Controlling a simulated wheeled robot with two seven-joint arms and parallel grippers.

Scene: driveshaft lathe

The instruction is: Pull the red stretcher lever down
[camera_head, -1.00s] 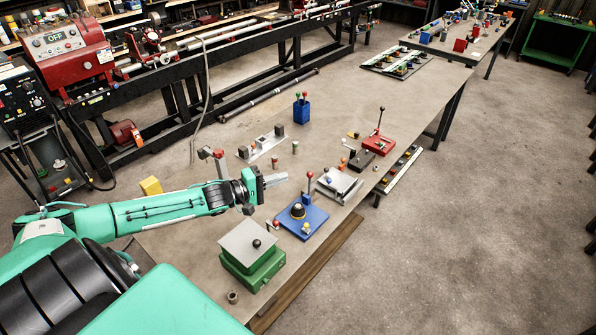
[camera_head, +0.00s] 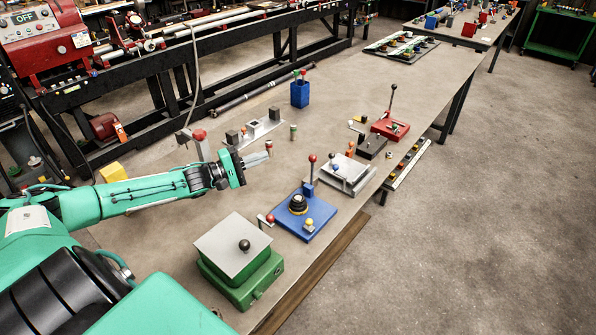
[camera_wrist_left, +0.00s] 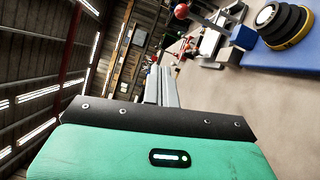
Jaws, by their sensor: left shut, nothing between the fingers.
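Several levers with red knobs are in the head view; I cannot tell for sure which is the stretcher's. One upright lever (camera_head: 312,173) with a red ball stands at the blue base plate (camera_head: 318,219), which carries a black and yellow dome (camera_head: 298,204). A low red ball (camera_head: 270,219) sits at that plate's left side. Another red ball (camera_head: 199,135) tops a grey post farther back. My left gripper (camera_head: 265,157) is shut and empty above the table, left of the upright lever and apart from it. Its fingers (camera_wrist_left: 162,85) show together in the left wrist view.
A green box (camera_head: 240,280) with a grey lid stands in front of the blue plate. A grey fixture (camera_head: 347,174) and a red-based lever device (camera_head: 390,128) stand to the right. A blue holder (camera_head: 300,94) stands behind.

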